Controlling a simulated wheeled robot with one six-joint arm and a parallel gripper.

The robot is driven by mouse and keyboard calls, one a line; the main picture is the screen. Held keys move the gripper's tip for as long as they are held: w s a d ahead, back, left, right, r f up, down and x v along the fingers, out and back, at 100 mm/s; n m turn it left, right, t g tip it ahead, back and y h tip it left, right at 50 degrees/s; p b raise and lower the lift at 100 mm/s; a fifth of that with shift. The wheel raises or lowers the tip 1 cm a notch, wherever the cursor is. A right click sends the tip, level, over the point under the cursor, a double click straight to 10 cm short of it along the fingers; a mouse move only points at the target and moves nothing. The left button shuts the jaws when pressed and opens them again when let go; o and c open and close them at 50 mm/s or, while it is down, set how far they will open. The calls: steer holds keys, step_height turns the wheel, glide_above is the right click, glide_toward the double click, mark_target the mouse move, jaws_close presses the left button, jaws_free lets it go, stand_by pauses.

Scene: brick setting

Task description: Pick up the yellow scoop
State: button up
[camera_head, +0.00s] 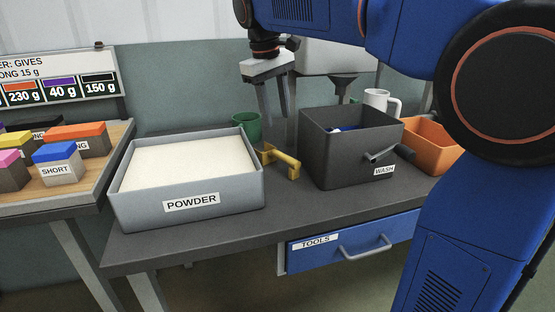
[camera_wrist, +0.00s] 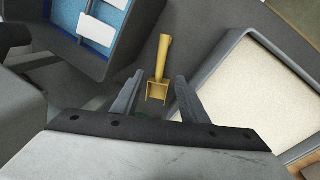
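The yellow scoop (camera_head: 282,160) lies on the dark counter between the powder tray (camera_head: 190,213) and the grey WASH bin (camera_head: 345,171). In the wrist view the scoop (camera_wrist: 160,72) shows between and beyond my fingertips, with its square end nearer to me and its handle pointing away. My gripper (camera_head: 277,128) hangs above the counter, behind the scoop in the head view. Its two fingers are spread with nothing between them, which also shows in the wrist view (camera_wrist: 158,88). I cannot tell the exact height of the fingers over the scoop.
A green cup (camera_head: 246,127) stands behind the powder tray. A white mug (camera_head: 380,103) and an orange bin (camera_head: 430,141) are at the right. A dark handled thing (camera_head: 391,155) is at the WASH bin's front. A blue TOOLS drawer (camera_head: 352,243) is below. Coloured blocks (camera_head: 58,164) sit left.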

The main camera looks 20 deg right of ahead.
mark_target(283, 154)
steer(key=f, duration=0.5)
steer(key=d+f, duration=0.1)
steer(key=f, duration=0.4)
steer(key=w+d+f, duration=0.1)
steer(key=f, duration=0.3)
steer(key=shift+d+f, duration=0.25)
steer(key=shift+f, duration=0.15)
jaws_close()
